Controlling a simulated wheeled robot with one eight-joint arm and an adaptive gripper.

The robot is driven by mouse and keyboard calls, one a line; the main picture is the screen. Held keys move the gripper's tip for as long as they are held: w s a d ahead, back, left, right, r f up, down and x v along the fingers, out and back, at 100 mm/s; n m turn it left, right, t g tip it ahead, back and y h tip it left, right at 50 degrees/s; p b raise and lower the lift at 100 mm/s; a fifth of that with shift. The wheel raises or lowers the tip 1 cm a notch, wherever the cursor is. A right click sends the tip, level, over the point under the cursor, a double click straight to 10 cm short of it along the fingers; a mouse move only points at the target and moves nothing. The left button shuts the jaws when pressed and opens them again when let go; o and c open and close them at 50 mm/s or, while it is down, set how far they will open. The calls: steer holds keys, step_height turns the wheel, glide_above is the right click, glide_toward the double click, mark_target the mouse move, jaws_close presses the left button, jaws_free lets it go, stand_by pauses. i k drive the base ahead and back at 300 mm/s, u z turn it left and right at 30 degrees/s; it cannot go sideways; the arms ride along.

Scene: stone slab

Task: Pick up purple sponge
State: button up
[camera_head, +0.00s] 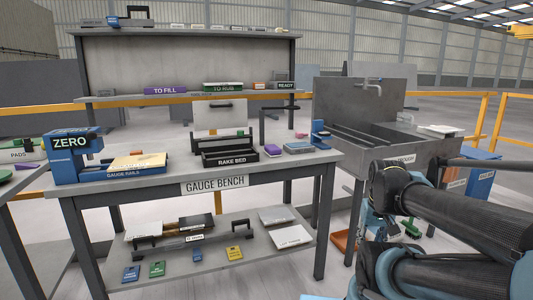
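A small purple block (272,151), which looks like the purple sponge, lies on the top of the grey gauge bench (300,165). It sits just right of the black tray marked RAKE BED (231,158) and left of a blue-grey flat block (298,148). It is small in the picture, so its texture cannot be made out. My arm shows at the lower right, in front of the sink, well apart from the purple block. I cannot make out my gripper's fingers in this view.
A blue ZERO device (72,157) stands at the bench's left end. A blue stand (320,135) is near the right end. The bench's lower shelf (150,277) holds tools and coloured tags. A grey sink (385,143) stands right of the bench. A shelf with labels rises behind.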

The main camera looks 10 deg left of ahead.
mark_target(272, 150)
steer(key=i, duration=0.85)
steer(key=z, duration=0.05)
